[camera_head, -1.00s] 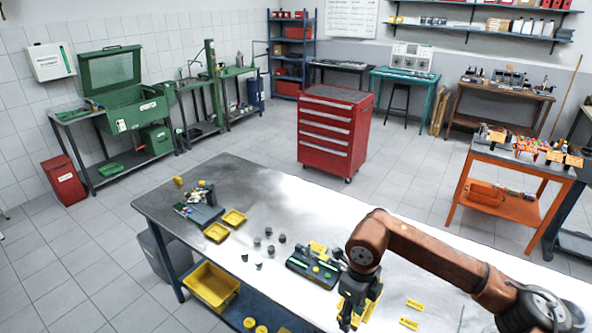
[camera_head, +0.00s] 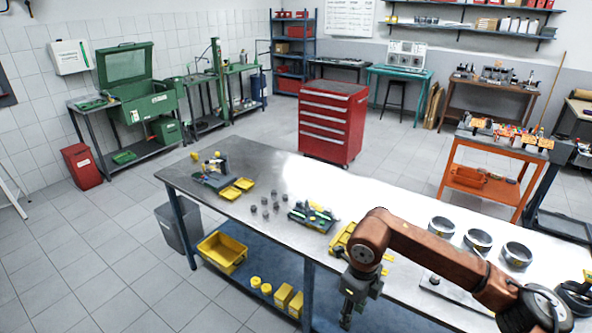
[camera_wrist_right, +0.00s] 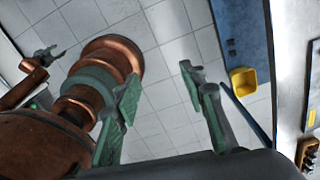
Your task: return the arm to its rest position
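My right arm, copper-coloured, reaches in from the lower right of the head view. Its gripper (camera_head: 352,312) points down at the near edge of the workbench, in front of the shelf below. In the right wrist view the two fingers of this gripper (camera_wrist_right: 165,105) stand wide apart with only floor tiles between them, so it is open and empty. A small dark gripper (camera_wrist_right: 48,55) on a copper arm at the far left of the wrist view looks like my left one; its fingers are too small to read. The left arm does not show in the head view.
The metal workbench (camera_head: 265,172) holds small grey parts, yellow trays (camera_head: 237,188), a green-and-black fixture (camera_head: 312,216) and several metal rings (camera_head: 478,240). A yellow bin (camera_head: 222,252) stands on its lower shelf. A red tool cabinet (camera_head: 333,122) stands behind.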

